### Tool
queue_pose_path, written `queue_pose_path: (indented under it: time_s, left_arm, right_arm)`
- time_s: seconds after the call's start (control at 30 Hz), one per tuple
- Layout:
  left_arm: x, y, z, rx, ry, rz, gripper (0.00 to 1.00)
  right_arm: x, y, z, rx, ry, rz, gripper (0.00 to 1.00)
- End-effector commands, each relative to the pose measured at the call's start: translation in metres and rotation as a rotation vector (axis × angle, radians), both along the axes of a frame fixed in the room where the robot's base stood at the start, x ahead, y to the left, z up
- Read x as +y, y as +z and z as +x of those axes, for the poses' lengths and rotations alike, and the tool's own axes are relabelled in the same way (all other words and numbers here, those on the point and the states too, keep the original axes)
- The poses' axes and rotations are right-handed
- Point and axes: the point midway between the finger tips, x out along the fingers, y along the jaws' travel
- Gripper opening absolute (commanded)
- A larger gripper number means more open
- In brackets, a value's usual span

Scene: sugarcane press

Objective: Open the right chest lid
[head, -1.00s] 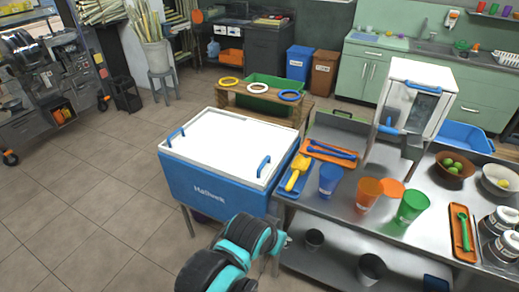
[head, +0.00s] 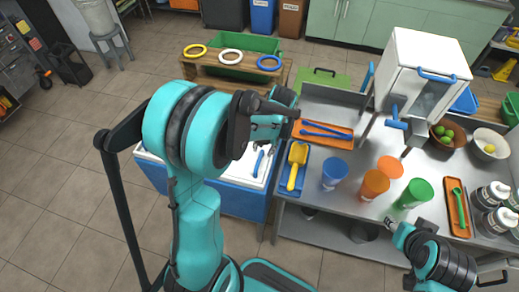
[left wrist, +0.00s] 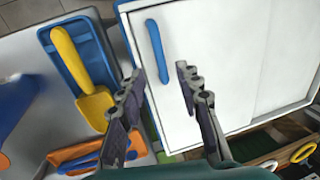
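The chest (head: 235,200) is a blue box with a white top, largely hidden behind my left arm in the head view. Its right lid (left wrist: 215,55) lies flat and closed in the left wrist view, with a seam toward the right. The lid's blue bar handle (left wrist: 157,52) stands near its left edge; it also shows in the head view (head: 258,164). My left gripper (left wrist: 159,74) is open and empty, pointing down above the lid, with the handle between its fingertips in the picture. Contact cannot be told. My right gripper (head: 391,224) is by the table's front edge, its fingers too small to judge.
A steel table (head: 335,205) adjoins the chest on the right. It holds a blue tray with a yellow scoop (head: 296,165), an orange tray (head: 325,134), cups and a white press cabinet (head: 425,75). A wooden rack with rings (head: 232,73) stands behind the chest.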

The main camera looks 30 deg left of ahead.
Motion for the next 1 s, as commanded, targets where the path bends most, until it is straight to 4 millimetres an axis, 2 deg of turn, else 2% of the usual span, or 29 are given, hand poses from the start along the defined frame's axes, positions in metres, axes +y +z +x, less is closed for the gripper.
queue_pose_path:
  time_s: [0.1, 0.33, 0.5, 0.73, 0.77, 0.83, 0.9, 1.0]
  left_arm:
    - [0.004, -0.023, -0.001, -0.001, 0.001, 0.000, 0.34]
    - [0.010, -0.056, -0.002, -0.002, -0.001, -0.001, 0.34]
    - [0.012, -0.066, -0.003, -0.002, -0.001, -0.001, 0.34]
    - [0.013, -0.066, -0.003, -0.002, -0.001, -0.001, 0.34]
    - [0.013, -0.066, -0.003, -0.002, -0.001, -0.001, 0.32]
    - [0.013, -0.066, -0.003, -0.002, -0.001, -0.001, 0.13]
    - [0.013, -0.065, -0.003, -0.002, -0.001, -0.001, 0.00]
    - [0.013, -0.065, -0.003, -0.002, -0.001, -0.001, 0.00]
  right_arm:
    - [0.000, -0.011, 0.000, 0.000, 0.000, 0.000, 0.40]
    - [0.000, -0.022, 0.000, 0.000, 0.000, 0.000, 0.40]
    - [0.000, -0.024, 0.000, 0.000, 0.000, 0.000, 0.40]
    - [0.000, -0.024, 0.000, 0.000, 0.000, 0.000, 0.40]
    - [0.000, -0.024, 0.000, 0.000, 0.000, 0.000, 0.40]
    - [0.000, -0.024, 0.000, 0.000, 0.000, 0.000, 0.40]
    - [0.000, -0.024, 0.000, 0.000, 0.000, 0.000, 0.40]
    - [0.000, -0.024, 0.000, 0.000, 0.000, 0.000, 0.40]
